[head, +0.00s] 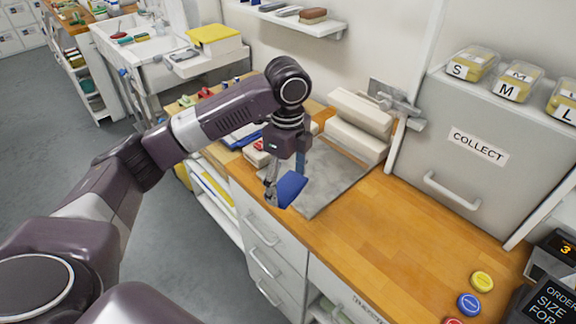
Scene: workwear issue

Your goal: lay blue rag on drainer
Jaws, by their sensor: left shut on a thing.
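My left gripper (274,186) points down over the front edge of the wooden counter, shut on the blue rag (291,190). The rag looks like a small flat blue piece, tilted, in front of a grey slab on the counter. I cannot tell whether it touches the slab. What looks like the drainer (207,62) is a white ledge beside the sink (150,50) at the upper left, with a yellow cloth (213,34) on a white block at its back. My right gripper is out of view.
The grey slab (330,185) lies on the wooden counter (400,235), with cream-coloured blocks (358,120) behind it. A grey COLLECT cabinet (475,130) stands at the right. Coloured buttons (469,304) sit at the lower right. The counter's middle is clear.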

